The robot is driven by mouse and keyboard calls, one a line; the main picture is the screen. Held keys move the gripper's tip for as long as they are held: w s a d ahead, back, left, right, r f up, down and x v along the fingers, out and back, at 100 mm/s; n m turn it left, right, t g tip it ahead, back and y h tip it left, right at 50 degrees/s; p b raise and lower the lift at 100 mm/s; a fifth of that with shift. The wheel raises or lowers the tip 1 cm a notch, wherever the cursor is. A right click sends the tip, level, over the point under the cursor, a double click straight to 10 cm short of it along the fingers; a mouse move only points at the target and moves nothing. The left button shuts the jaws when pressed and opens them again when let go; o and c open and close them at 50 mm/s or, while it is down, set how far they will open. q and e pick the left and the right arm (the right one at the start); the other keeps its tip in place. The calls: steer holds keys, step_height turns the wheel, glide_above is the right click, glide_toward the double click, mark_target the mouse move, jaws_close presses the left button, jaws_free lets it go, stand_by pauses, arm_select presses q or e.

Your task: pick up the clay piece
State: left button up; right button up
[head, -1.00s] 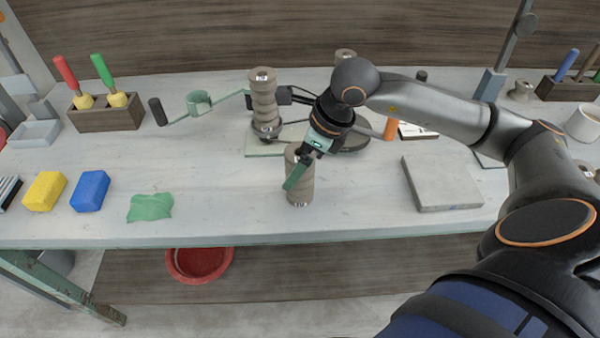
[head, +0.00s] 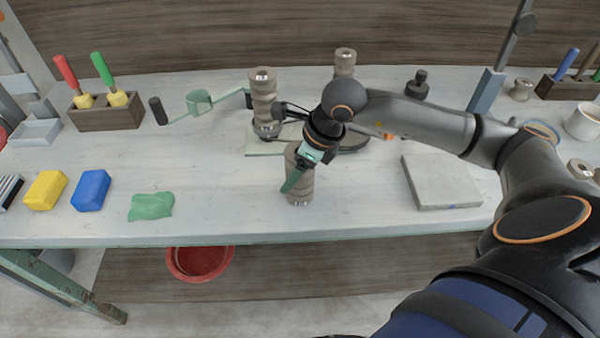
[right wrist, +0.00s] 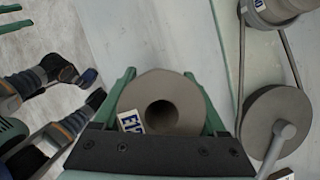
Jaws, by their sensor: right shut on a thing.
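A grey-brown ribbed clay piece (head: 304,190), a hollow column, stands upright near the table's front edge, a printed label at its foot. My right gripper (head: 293,181) reaches down over it. In the right wrist view the green fingers of the gripper (right wrist: 163,98) lie on both sides of the column (right wrist: 178,86), shut on it, and its round hole and label show between them. In the head view the gripper and wrist hide part of the column. Whether its foot has left the table I cannot tell. My left gripper is not in view.
A similar taller column (head: 264,95) stands behind, near a round wheel (head: 354,143). A grey slab (head: 440,182) lies to the right.

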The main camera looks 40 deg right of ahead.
jaws_close()
steer(key=shift+w+r, duration=0.1)
steer(key=shift+r, duration=0.05)
stand_by(0.4)
steer(key=shift+r, duration=0.5)
arm_select(q)
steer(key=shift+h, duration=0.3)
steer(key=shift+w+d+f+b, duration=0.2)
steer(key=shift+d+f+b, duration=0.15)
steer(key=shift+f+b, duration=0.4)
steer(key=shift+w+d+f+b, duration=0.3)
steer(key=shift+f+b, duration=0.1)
steer(key=shift+b, duration=0.7)
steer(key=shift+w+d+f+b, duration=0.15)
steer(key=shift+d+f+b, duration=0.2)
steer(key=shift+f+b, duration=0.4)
arm_select(e)
steer(key=s+d+r, duration=0.6)
steer(key=s+r, duration=0.5)
steer(key=s, duration=0.1)
steer(key=shift+s+d+r, duration=0.2)
steer(key=shift+d+r, duration=0.1)
steer(key=shift+r, duration=0.1)
